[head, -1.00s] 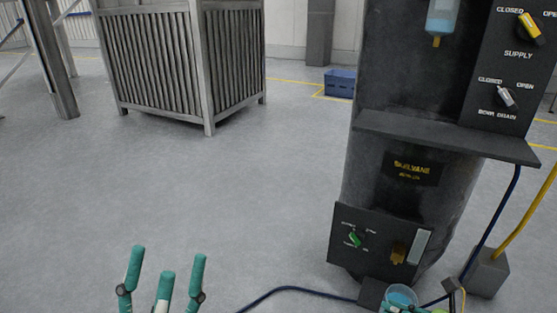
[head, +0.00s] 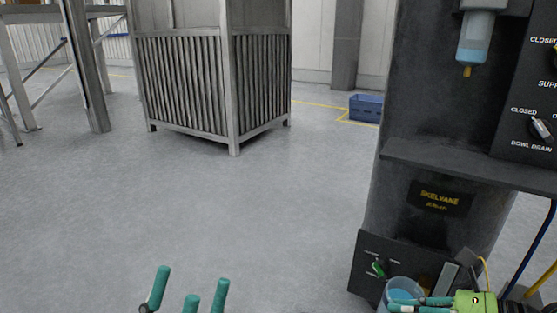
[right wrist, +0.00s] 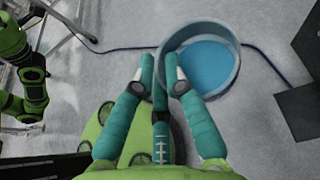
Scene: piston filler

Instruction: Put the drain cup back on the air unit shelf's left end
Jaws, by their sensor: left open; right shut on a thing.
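The drain cup (head: 403,286) is a clear round cup with blue liquid in it, low at the right of the head view. In the right wrist view the cup (right wrist: 228,82) hangs upright by its rim. My right gripper (head: 412,304) is shut on the near wall of the cup; its teal fingers also show in the right wrist view (right wrist: 162,68). The air unit shelf (head: 475,168) is a dark ledge on the black column, above the cup in the head view. Its left end (head: 400,149) is bare. My left gripper (head: 192,285) is open and empty at the bottom left.
A clear bowl (head: 475,38) with blue liquid hangs over the shelf. A valve panel (head: 528,110) stands to its right. A lower panel with a green knob (head: 378,268) is just behind the cup. Blue and yellow hoses run at right.

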